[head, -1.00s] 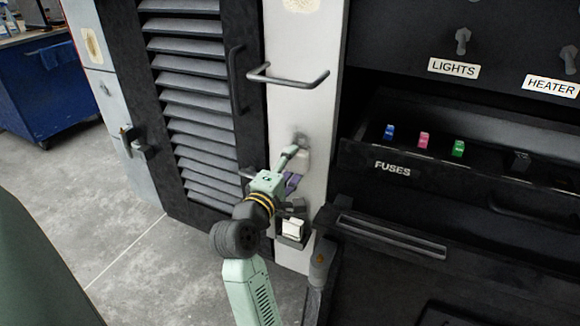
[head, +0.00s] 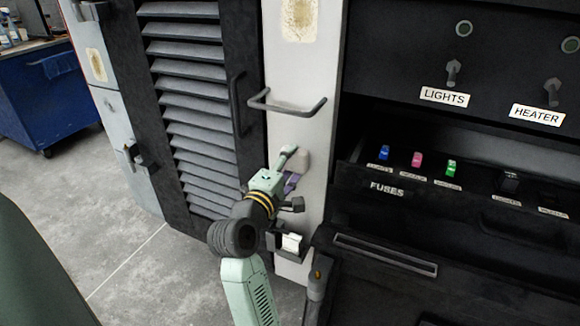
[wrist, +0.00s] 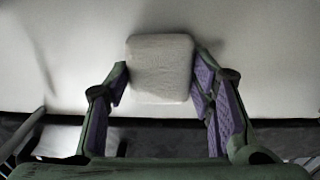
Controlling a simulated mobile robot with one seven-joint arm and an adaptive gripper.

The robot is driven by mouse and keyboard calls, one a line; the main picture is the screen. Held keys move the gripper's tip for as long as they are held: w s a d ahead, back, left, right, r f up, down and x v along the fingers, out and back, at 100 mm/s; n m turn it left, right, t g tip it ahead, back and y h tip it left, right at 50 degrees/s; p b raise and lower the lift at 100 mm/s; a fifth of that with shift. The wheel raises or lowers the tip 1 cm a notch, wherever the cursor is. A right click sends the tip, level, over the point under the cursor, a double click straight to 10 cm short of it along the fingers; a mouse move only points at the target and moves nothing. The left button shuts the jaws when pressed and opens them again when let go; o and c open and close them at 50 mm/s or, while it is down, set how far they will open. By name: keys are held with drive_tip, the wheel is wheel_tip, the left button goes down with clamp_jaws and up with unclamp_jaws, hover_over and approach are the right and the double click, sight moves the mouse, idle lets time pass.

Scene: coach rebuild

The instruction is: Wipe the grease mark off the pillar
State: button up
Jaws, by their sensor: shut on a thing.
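My gripper (head: 291,181) is at the pale pillar (head: 302,70), below its bar handle. It is shut on a white block-shaped pad (head: 304,160). In the wrist view the pad (wrist: 160,68) sits between the purple-lined fingertips, in front of the pale pillar surface. I cannot tell whether the pad touches the pillar. No grey smudge shows beside the pad now; the spot where one showed earlier is behind the pad or gripper. A brownish speckled patch (head: 299,18) is higher on the pillar, well above the handle.
The bar handle (head: 287,106) juts from the pillar just above my gripper. A small holder with a white item (head: 291,243) is below it. A louvred door (head: 190,110) stands left. The fuse drawer (head: 450,215) juts out at right.

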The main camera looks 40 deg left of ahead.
sight(297, 142)
drive_tip(key=shift+r+p, duration=1.4)
drive_tip(key=shift+r, duration=0.7)
drive_tip(key=shift+w, duration=0.1)
drive_tip(key=shift+f, duration=0.1)
wheel_tip(297, 142, down, 10)
drive_tip(key=b, duration=0.8)
drive_tip(key=v, duration=0.6)
drive_tip(key=shift+b, duration=0.3)
